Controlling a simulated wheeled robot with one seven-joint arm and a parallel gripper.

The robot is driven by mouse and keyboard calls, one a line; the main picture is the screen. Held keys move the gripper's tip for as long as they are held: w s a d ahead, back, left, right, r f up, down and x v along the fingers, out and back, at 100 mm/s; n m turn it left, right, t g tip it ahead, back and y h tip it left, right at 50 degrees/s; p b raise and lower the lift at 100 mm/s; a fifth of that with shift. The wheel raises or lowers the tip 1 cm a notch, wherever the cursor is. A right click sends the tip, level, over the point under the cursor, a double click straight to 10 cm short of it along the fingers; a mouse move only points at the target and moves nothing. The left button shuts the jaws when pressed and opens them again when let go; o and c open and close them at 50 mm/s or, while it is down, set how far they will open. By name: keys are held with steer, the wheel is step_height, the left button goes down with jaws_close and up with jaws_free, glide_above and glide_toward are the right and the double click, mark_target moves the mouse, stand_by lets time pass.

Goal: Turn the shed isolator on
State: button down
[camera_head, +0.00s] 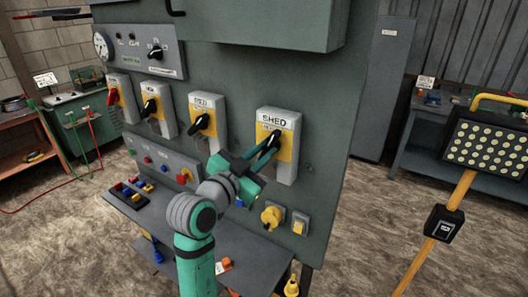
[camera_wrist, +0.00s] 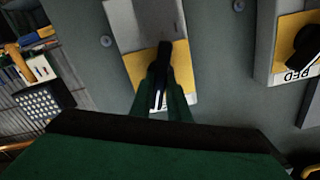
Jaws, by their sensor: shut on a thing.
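The shed isolator (camera_head: 286,128) is a grey box with a yellow plate and a black handle, labelled SHED, at the right end of a row on the grey panel. My gripper (camera_head: 268,148) is at its front, with its fingers on the black handle. In the wrist view the isolator (camera_wrist: 123,32) shows its yellow plate, and the black handle (camera_wrist: 164,58) sits between the fingertips of my gripper (camera_wrist: 165,92). The fingers are shut on the handle, which sits tilted in the head view. The fingers hide part of the handle and plate.
Several similar isolators stand to the left, the nearest (camera_head: 207,116) with a black handle and one with a red handle (camera_head: 113,97). Below are a yellow rotary switch (camera_head: 272,216) and a shelf (camera_head: 245,262). A yellow-posted lamp (camera_head: 486,147) stands at right.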

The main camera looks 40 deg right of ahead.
steer(key=m, duration=0.3)
steer(key=shift+w+a+m, duration=0.15)
steer(key=shift+m, duration=0.45)
steer(key=shift+s+d, duration=0.2)
steer(key=shift+s, duration=0.05)
steer(key=c, duration=1.7)
jaws_free()
steer(key=shift+w, duration=0.1)
steer(key=shift+a, duration=0.25)
steer(key=v, duration=1)
steer(key=shift+s+a, duration=0.2)
